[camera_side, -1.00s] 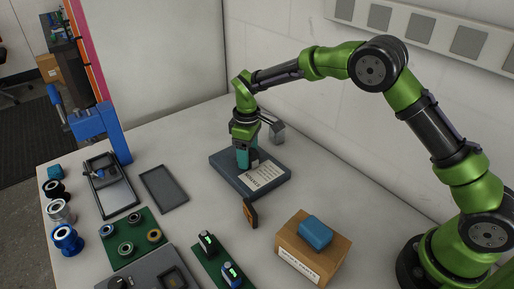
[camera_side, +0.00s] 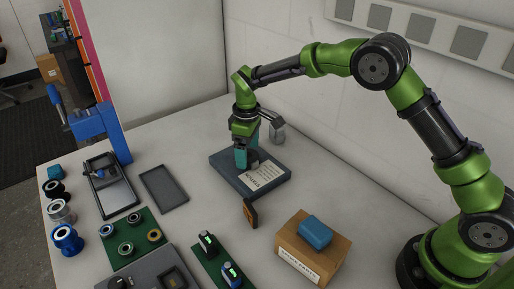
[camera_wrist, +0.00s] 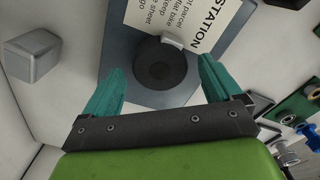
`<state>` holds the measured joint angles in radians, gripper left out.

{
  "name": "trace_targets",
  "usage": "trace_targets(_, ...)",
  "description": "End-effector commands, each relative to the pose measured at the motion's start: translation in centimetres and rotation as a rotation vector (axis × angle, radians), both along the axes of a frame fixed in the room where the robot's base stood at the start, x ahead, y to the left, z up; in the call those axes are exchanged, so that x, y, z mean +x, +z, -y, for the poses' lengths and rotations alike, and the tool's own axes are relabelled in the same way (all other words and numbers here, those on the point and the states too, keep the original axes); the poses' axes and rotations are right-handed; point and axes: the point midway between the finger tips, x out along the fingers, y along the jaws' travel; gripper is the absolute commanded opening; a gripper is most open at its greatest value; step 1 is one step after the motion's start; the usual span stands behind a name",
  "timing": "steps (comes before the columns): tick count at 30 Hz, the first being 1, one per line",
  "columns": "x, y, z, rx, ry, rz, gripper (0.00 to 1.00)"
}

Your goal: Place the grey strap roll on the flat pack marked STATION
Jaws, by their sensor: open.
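The flat pack (camera_side: 222,167) is a dark blue-grey slab lying on the table, with a white label on top. In the wrist view the label (camera_wrist: 205,20) reads STATION and partly lies under the roll. The dark grey strap roll (camera_wrist: 163,70), with a light tab at its edge, lies flat on the pack (camera_wrist: 92,50). In the side view the roll (camera_side: 253,156) is partly hidden by my gripper. My gripper (camera_side: 247,159) is open above the pack. Its teal fingers stand on either side of the roll, with gaps visible in the wrist view.
A grey metal block (camera_side: 277,133) stands behind the pack, near the wall. A small brown upright piece (camera_side: 250,213) is close to its front edge. A cardboard box (camera_side: 333,262) with a blue item (camera_side: 315,232) stands at front right. A grey tray (camera_side: 164,190) lies left.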

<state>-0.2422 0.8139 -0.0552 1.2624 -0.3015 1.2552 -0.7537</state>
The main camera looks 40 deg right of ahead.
Motion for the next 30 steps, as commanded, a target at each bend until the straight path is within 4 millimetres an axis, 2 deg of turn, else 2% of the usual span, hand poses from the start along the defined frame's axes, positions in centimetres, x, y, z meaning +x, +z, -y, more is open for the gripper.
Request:
trace_targets(9,0.1,6.9,0.0,0.000,0.000,0.006,0.92)
trace_targets(15,0.0,9.9,0.0,0.001,0.001,0.003,0.92)
trace_targets(20,-0.3,11.4,0.3,0.005,-0.013,0.010,0.92)
trace_targets(23,-1.5,13.5,1.0,0.026,-0.061,0.043,0.92)
trace_targets(25,-3.0,15.5,1.9,0.052,-0.120,0.078,0.92)
trace_targets(30,-8.7,20.2,4.0,0.137,-0.303,0.186,0.92)
